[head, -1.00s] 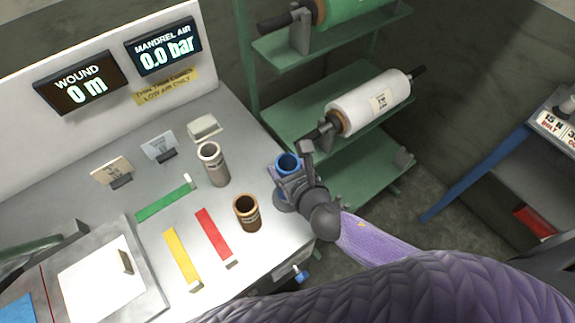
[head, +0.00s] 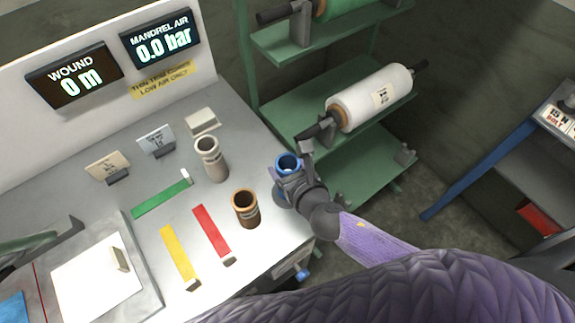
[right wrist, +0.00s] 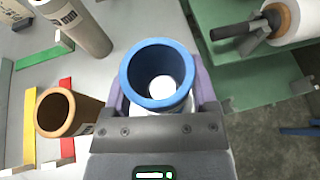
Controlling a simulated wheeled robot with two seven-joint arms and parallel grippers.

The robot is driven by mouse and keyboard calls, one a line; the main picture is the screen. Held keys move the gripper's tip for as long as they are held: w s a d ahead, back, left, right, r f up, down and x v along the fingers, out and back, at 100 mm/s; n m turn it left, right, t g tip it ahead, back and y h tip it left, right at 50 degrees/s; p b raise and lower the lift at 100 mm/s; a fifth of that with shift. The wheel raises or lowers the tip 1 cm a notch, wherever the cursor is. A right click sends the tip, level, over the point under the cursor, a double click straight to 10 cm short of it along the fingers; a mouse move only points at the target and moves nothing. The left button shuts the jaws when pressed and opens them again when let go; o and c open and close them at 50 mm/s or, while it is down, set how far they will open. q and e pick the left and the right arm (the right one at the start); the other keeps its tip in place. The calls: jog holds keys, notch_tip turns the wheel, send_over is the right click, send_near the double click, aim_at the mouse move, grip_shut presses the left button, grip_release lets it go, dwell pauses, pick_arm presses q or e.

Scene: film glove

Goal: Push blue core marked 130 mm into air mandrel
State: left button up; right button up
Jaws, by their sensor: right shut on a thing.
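The blue core (head: 288,163) stands upright at the right edge of the bench. My right gripper (head: 290,178) is shut around it. In the right wrist view the blue core (right wrist: 157,72) sits between the purple fingers (right wrist: 160,100), and a pale round spot shows down its bore. Whether its base touches the bench is hidden by the gripper. The air mandrel cannot be picked out for certain in these views. The mandrel air display (head: 160,46) reads 0.0 bar. My left gripper is not in view.
A brown core (head: 246,208) and a grey-beige core (head: 211,160) stand left of my gripper. Green (head: 160,198), yellow (head: 178,257) and red (head: 212,231) strips lie on the bench. A green rack (head: 330,100) with film rolls stands just behind, right of the bench.

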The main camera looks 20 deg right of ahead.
jog(key=shift+f+b, duration=0.35)
jog(key=shift+f, duration=0.05)
jog(key=o, duration=1.1)
jog(key=p+v, duration=0.1)
jog(key=v, duration=0.9)
jog(key=shift+p, duration=0.3)
